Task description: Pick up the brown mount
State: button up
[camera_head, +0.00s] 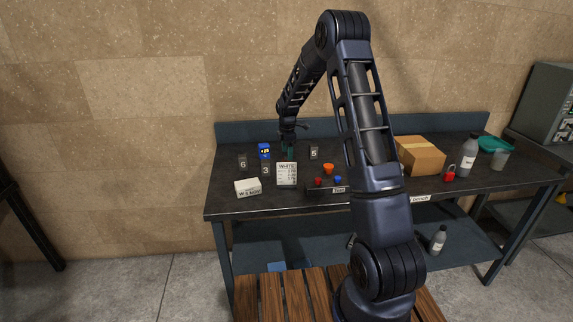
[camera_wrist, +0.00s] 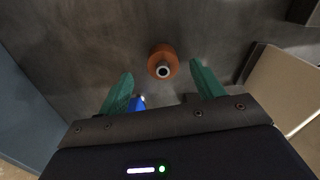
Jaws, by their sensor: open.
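The brown mount (camera_wrist: 163,62) shows in the wrist view as an orange-brown round piece with a pale ring around a dark hole. It stands on the dark bench top, beyond my fingertips and between their lines. In the head view an orange piece (camera_head: 328,168), which appears to be the same mount, is on the bench to the right of my gripper. My gripper (camera_wrist: 163,80) has two green fingers spread apart with nothing between them.
The white carton (camera_head: 287,174) stands in front of my gripper. A black tray (camera_head: 325,191) with red and blue pieces lies in front of the mount. A cardboard box (camera_head: 420,155) and bottles stand right.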

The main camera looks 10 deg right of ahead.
jog(key=f, duration=0.5)
jog(key=shift+s+a, duration=0.15)
jog(key=shift+s, duration=0.05)
jog(key=shift+r, duration=0.1)
jog(key=c, duration=1.2)
jog(key=shift+o, duration=0.2)
jog(key=shift+r, duration=0.1)
